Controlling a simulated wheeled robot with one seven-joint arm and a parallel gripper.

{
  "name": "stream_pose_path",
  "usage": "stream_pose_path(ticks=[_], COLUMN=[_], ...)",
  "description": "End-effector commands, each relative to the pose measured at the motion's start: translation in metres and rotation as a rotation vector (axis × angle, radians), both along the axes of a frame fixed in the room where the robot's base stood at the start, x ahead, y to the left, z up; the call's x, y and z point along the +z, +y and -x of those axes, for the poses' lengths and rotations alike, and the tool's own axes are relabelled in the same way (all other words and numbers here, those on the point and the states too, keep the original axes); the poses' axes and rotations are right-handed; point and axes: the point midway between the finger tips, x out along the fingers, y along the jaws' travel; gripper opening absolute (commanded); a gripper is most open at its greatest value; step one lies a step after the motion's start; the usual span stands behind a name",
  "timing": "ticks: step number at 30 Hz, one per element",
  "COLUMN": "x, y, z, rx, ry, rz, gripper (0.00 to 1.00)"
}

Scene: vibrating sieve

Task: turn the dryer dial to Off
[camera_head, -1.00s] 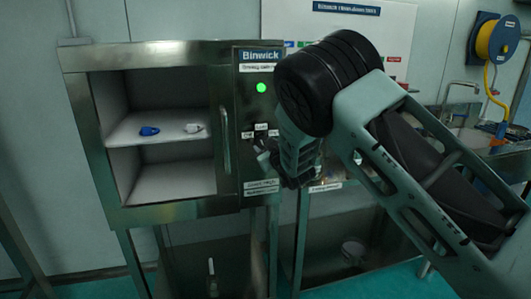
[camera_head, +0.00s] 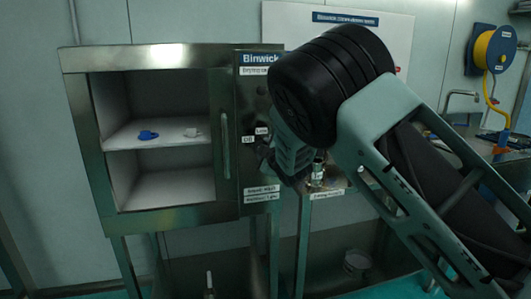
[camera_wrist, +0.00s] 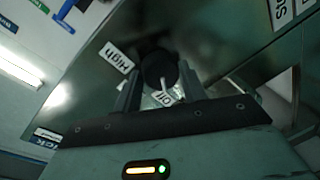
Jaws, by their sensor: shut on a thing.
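The dryer dial (camera_wrist: 158,68) is a dark round knob on the metal panel, seen in the wrist view between the two fingers of my gripper (camera_wrist: 158,82). My gripper is shut on it. A pale pointer mark on the knob points down in that view, toward a partly covered label (camera_wrist: 163,97) that seems to read Low. The High label (camera_wrist: 116,57) is left of the knob. In the head view my gripper (camera_head: 265,158) is at the panel and hides the dial. The Off label (camera_head: 248,139) shows to its left.
A side table (camera_head: 330,190) with a shiny container stands to the right.

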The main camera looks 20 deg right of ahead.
Motion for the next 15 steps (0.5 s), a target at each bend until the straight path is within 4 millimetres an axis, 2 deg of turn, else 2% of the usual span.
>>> stream_pose_path(ticks=[14, 15], x=[-0.0012, -0.0013], y=[0.0010, 0.0010], z=[0.0005, 0.0005], rx=[0.001, 0.001], ry=[0.002, 0.002], rz=[0.016, 0.016], gripper=[0.19, 0.47])
